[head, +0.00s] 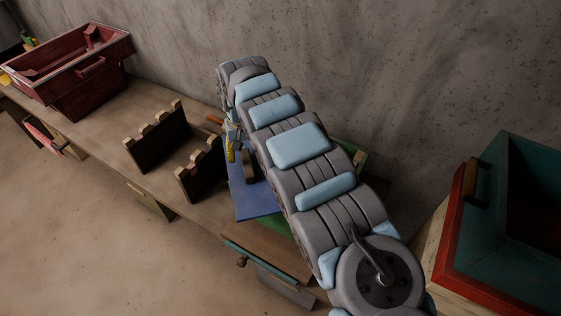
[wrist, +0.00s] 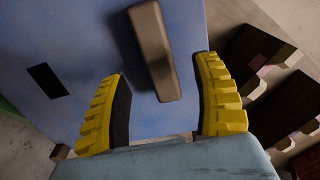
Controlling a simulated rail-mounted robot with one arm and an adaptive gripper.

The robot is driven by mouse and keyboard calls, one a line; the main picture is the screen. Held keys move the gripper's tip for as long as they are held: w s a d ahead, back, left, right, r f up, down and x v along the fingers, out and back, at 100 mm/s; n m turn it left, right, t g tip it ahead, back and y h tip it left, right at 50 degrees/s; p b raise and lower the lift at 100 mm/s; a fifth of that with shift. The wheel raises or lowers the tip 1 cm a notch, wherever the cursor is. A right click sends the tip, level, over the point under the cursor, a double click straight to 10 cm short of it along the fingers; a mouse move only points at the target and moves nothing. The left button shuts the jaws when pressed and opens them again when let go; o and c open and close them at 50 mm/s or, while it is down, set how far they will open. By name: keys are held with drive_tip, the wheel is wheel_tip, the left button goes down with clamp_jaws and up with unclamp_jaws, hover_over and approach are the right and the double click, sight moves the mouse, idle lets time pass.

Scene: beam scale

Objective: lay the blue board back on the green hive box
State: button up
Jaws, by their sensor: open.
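The blue board (head: 252,203) shows left of my arm in the head view, partly hidden by it. In the wrist view the board (wrist: 60,35) fills much of the picture, with a brown bar handle (wrist: 152,50) and a dark slot (wrist: 48,80). My gripper (wrist: 162,70) is open, its yellow fingers apart on either side of the handle, touching neither side visibly. The gripper (head: 232,145) is small and partly hidden in the head view. Green parts of the hive box (head: 353,152) show behind my arm; whether the board rests on it I cannot tell.
Two dark notched racks (head: 158,135) stand on the bench left of the board. A red box (head: 70,75) stands at the far left, and a red and teal box (head: 490,220) at the right. A wall runs behind. Bench between red box and racks is partly clear.

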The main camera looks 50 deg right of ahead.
sight(247, 162)
drive_tip(key=shift+s+f+p, duration=0.15)
drive_tip(key=shift+f+p, duration=0.4)
drive_tip(key=shift+f, duration=1.55)
clamp_jaws()
